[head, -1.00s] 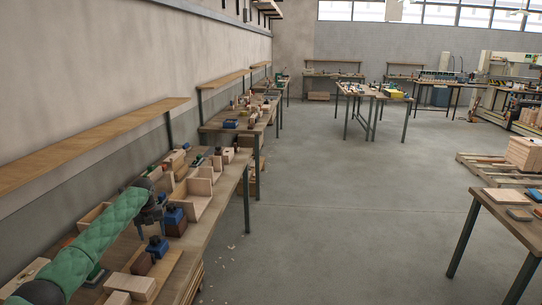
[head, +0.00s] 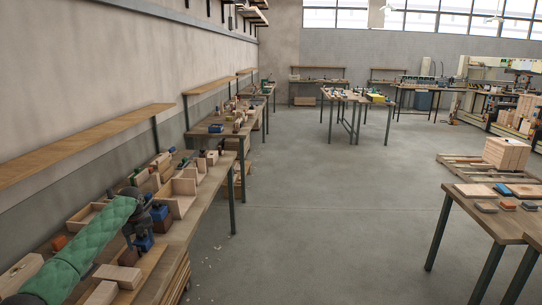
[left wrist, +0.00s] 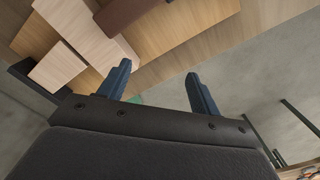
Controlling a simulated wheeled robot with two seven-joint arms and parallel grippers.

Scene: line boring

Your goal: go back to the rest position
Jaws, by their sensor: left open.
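My left arm in a green sleeve reaches in from the lower left of the head view. Its dark gripper (head: 140,232) is over the near workbench (head: 205,222), among wooden pieces. In the left wrist view the two blue fingers (left wrist: 158,72) stand apart with nothing between them. Pale wood blocks (left wrist: 92,38) and a brown piece (left wrist: 122,12) lie beyond and left of the fingers. My right gripper is not in view.
A wooden open box (head: 180,199) and blue-topped pieces sit close to the gripper. A wall shelf (head: 85,143) runs above the bench. A table (head: 465,205) stands at the right.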

